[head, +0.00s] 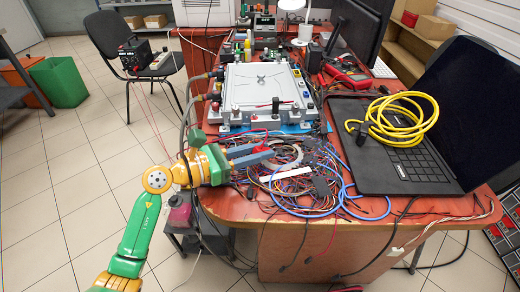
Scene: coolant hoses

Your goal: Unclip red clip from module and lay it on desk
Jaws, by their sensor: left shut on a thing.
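The module (248,92) is a light grey box with a white top, standing on the red-brown desk (240,210) with fittings along its edges. My left gripper (268,152) reaches in from the left, in front of the module and over the tangle of wires. It is shut on a small red thing that looks like the red clip (262,148); the fingers partly hide it. The gripper is apart from the module's front edge in the picture; whether the clip touches the wires is hard to tell. My right gripper is not in view.
A tangle of coloured wires (318,187) covers the desk in front of the module. A black laptop (385,172) with a yellow coiled cable (408,132) stands on the right. Dark hoses (187,115) run down the module's left side. The desk's front edge strip is mostly bare.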

